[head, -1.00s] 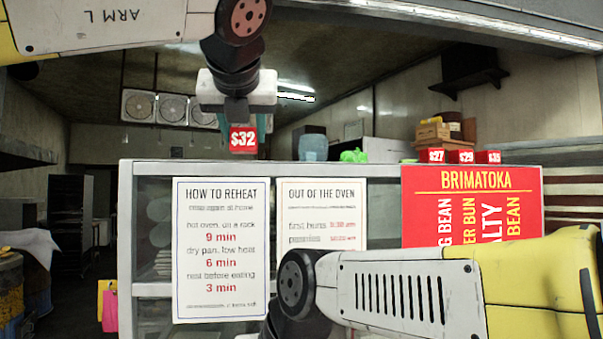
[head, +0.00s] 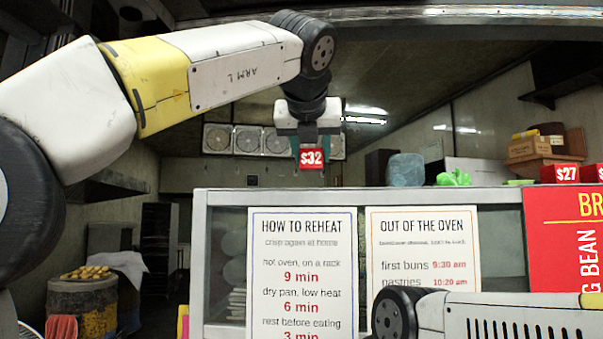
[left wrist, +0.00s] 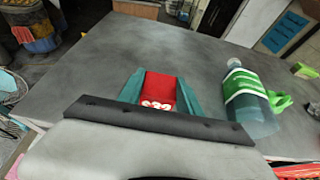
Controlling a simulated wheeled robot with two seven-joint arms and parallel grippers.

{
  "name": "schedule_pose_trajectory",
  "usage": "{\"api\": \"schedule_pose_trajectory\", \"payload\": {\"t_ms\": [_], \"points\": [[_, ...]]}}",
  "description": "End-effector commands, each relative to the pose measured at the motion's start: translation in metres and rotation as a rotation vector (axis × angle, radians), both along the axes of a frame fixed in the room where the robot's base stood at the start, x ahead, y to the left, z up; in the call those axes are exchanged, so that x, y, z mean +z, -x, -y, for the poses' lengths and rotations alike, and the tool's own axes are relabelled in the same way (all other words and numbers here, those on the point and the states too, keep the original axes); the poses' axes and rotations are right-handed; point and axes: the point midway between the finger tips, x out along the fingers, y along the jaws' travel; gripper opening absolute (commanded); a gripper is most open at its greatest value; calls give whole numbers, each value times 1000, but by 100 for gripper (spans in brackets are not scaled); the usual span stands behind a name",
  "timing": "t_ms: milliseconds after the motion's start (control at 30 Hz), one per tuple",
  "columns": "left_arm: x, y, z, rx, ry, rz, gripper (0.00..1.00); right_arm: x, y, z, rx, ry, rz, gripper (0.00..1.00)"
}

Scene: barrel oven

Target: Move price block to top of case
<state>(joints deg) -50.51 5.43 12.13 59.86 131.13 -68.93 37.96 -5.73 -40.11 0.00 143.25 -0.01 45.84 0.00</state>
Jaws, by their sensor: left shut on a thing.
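The red $32 price block (head: 311,158) is held between the fingers of my left gripper (head: 309,140). In the left wrist view the red block (left wrist: 160,88) sits between two green fingers, over the grey top of the case (left wrist: 120,50). In the head view the block shows above the top edge of the glass case (head: 350,197), with a gap below it in the picture. My left gripper is shut on the block and points down. Part of my right arm crosses the lower right, but its gripper is out of view.
A red $27 block (head: 566,173) stands on the case at the right, with another beside it. A bluish bottle (left wrist: 248,100) and a green thing (head: 453,178) are on the case top. The case top left of the bottle is mostly clear.

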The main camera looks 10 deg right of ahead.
Motion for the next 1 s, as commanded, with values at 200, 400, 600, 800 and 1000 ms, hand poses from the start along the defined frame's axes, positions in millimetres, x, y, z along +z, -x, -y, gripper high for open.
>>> {"api": "schedule_pose_trajectory", "payload": {"t_ms": [200,400,600,800,1000], "points": [[-1,-18,3,1,1,0,0,0,0,0,0,0,0,36],[-18,-25,3,0,-2,0,0,0,0,0,0,0,0,36],[-36,-25,4,-1,-2,1,0,0,0,0,0,0,0,36],[-37,-26,4,0,-1,1,0,0,0,0,0,0,0,36],[-40,-26,4,1,0,0,45,0,0,0,0,0,0,36]]}}
